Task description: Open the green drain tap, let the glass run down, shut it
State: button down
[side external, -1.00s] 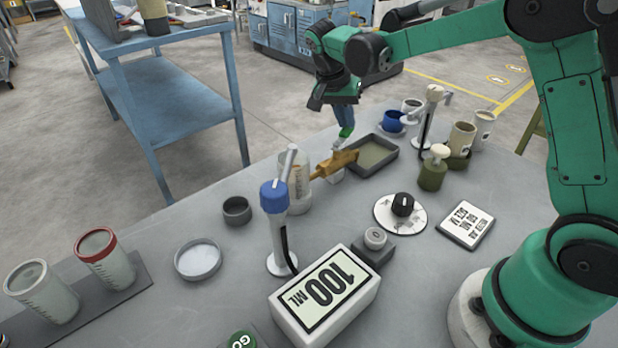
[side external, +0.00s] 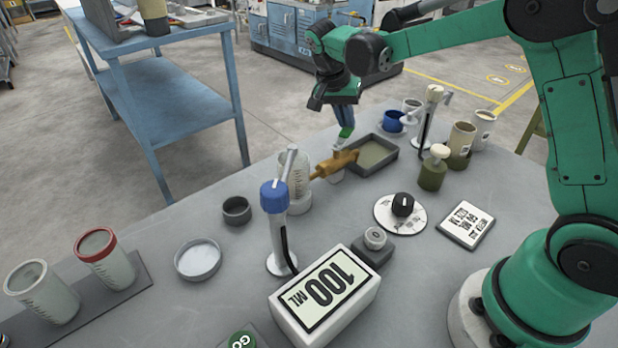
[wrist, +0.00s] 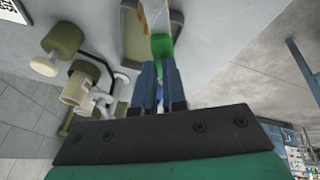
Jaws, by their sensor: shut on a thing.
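A clear graduated glass (side external: 297,190) stands at the table's far edge in the side view. A brass drain fitting (side external: 333,166) runs from its side toward the right. The green tap handle (side external: 346,132) stands up above this brass piece. My gripper (side external: 344,127) reaches down from above and is shut on the green handle, its fingers hiding part of it. In the wrist view the green handle (wrist: 161,46) shows at the tips of my gripper (wrist: 160,64). The liquid level in the glass is too unclear to tell.
A shallow grey tray (side external: 374,155) lies just right of the tap. A blue-topped dispenser (side external: 276,225) and a 100 ML display box (side external: 325,297) stand nearer. A green pump bottle (side external: 433,173) and a dial (side external: 401,210) are to the right.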

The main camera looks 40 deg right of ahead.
jog(key=shift+s+f, duration=0.1)
jog(key=shift+f, duration=0.05)
jog(key=shift+s+a, duration=0.25)
jog(key=shift+a, duration=0.5)
jog(key=shift+w, duration=0.1)
jog(key=shift+w+r, duration=0.15)
jog(key=shift+r, duration=0.2)
jog(key=w+v, duration=0.2)
jog(key=v, duration=1.1)
jog(key=shift+d, duration=0.3)
jog(key=shift+w, duration=0.15)
